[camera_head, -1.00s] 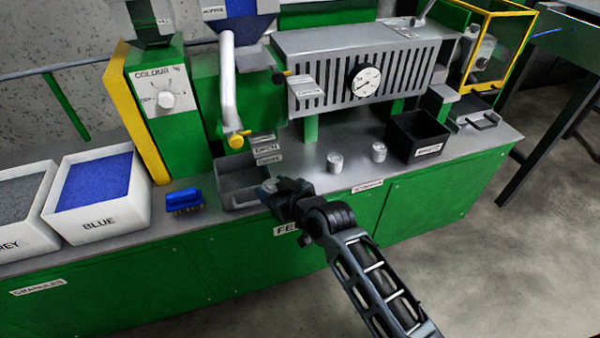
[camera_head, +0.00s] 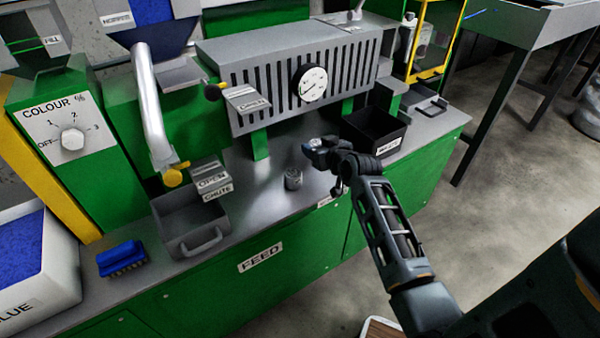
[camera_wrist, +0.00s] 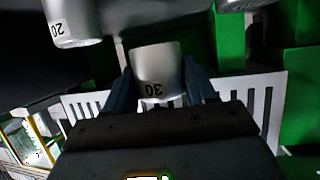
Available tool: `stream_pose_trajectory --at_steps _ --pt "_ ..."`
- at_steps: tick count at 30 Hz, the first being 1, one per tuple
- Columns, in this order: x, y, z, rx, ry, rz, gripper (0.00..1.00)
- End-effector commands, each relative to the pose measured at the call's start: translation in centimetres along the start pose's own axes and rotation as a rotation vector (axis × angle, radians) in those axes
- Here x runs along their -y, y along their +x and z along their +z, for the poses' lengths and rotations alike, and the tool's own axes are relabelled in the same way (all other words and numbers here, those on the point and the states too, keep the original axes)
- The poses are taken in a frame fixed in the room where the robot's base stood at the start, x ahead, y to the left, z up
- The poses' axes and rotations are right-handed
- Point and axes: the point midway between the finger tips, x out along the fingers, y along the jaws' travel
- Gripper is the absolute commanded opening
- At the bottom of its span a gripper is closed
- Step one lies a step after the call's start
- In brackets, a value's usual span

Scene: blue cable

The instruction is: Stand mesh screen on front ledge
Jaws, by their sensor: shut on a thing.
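A small metal cylinder marked 30 (camera_wrist: 155,62), probably a mesh screen, is between my gripper's fingers (camera_wrist: 160,85) in the wrist view. My gripper is shut on it. In the head view my gripper (camera_head: 318,152) is over the grey ledge (camera_head: 262,212), left of the black bin. The held cylinder's top (camera_head: 314,143) barely shows there; I cannot tell whether it touches the ledge. A second cylinder (camera_head: 293,179) stands upright on the ledge to the left. A cylinder marked 20 (camera_wrist: 72,20) shows at the upper left of the wrist view.
The black bin (camera_head: 373,131) is just right of my gripper. A grey chute tray (camera_head: 190,226) and a blue brush (camera_head: 122,258) are to the left. The slotted grey housing with a dial (camera_head: 308,83) stands behind. Ledge between tray and second cylinder is clear.

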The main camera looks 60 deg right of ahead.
Motion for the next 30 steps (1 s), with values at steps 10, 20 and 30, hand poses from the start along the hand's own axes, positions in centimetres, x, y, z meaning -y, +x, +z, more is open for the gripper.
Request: stream_pose_trajectory --at_steps 10,20,30 --pt "0.0 1.4 3.3 0.000 0.000 0.000 0.20" --pt "0.0 2.5 5.8 -0.003 0.000 0.000 0.20" --pt "0.0 2.6 6.2 -0.001 0.000 0.000 0.60"
